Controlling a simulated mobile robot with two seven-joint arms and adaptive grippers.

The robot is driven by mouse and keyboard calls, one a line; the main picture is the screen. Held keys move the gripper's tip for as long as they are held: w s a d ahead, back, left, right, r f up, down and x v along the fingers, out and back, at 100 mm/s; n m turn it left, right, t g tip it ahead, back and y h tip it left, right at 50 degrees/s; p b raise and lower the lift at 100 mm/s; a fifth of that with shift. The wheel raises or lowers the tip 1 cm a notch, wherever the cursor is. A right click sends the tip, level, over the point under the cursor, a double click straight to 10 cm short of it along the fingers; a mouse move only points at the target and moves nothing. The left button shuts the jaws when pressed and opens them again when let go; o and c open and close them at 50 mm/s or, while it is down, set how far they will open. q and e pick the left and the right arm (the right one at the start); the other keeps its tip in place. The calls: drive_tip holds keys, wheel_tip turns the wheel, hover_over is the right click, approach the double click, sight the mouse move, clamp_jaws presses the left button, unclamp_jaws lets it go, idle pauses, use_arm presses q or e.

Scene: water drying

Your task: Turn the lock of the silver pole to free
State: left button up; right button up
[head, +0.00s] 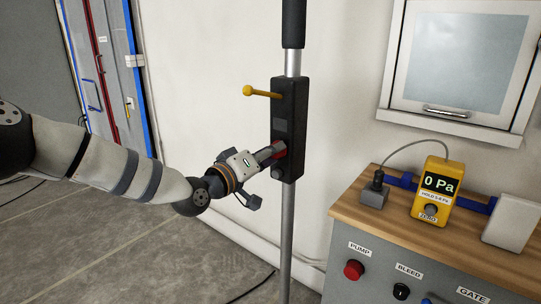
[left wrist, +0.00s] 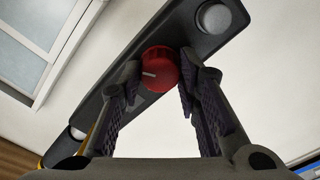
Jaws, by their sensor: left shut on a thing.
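The silver pole (head: 288,225) stands upright in the middle of the head view, with a black lock box (head: 289,110) mounted on it. A red knob (head: 279,149) sits on the box's lower part and shows in the left wrist view as a round red dial (left wrist: 160,70) with a pale mark on its face. My left gripper (head: 270,152) is at the knob, with its fingers (left wrist: 158,88) on either side of it, shut on it. The fingers partly hide the knob in the head view. My right gripper is in neither view.
A yellow lever (head: 262,93) sticks out left from the box. A grey round button (head: 277,173) is below the knob.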

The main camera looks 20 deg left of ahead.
use_arm(q)
drive_tip(key=shift+f+n+b, duration=0.1)
drive_tip(key=shift+n+b, duration=2.5)
drive_tip(key=shift+n, duration=3.3)
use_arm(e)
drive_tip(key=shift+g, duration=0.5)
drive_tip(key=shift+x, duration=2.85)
use_arm(q)
drive_tip(key=o, duration=1.1)
drive_tip(key=shift+o, duration=0.2)
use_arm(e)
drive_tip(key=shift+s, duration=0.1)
